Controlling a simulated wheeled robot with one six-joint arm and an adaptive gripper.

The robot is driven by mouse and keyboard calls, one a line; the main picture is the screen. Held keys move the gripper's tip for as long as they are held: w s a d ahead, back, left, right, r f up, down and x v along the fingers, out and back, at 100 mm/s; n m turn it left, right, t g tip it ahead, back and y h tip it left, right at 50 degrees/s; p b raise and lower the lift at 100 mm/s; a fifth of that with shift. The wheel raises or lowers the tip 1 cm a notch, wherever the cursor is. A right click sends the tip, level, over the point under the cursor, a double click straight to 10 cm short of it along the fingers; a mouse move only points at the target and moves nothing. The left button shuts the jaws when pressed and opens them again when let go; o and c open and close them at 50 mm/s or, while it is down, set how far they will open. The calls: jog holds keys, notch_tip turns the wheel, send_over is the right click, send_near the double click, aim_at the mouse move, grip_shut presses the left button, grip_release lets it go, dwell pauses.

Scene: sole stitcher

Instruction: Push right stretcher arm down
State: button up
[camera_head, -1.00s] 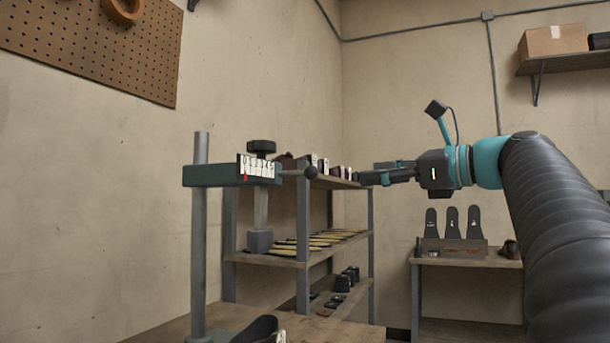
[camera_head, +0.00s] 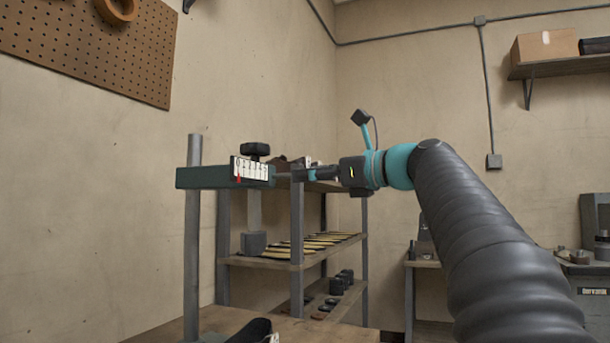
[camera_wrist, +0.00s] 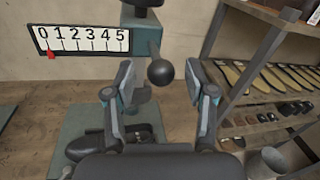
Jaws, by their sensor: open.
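The stretcher machine has a green head (camera_head: 203,178) on a grey post (camera_head: 192,250). A white scale (camera_head: 250,170) on it is numbered 0 to 5, with a red pointer at 0; the scale also shows in the wrist view (camera_wrist: 85,40). The arm's dark ball knob (camera_wrist: 161,72) sticks out from the head's right side. My gripper (camera_wrist: 161,88) is open, with a finger on each side of the knob and clear gaps on both sides. In the head view my gripper (camera_head: 305,174) is at the machine's right and hides the knob.
A shelf rack (camera_head: 297,225) with soles and dark items stands behind the machine. A dark shoe (camera_head: 252,331) sits low by the post; it also shows in the wrist view (camera_wrist: 90,148). A pegboard (camera_head: 100,50) hangs on the left wall.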

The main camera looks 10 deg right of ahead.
jog(key=shift+x, duration=1)
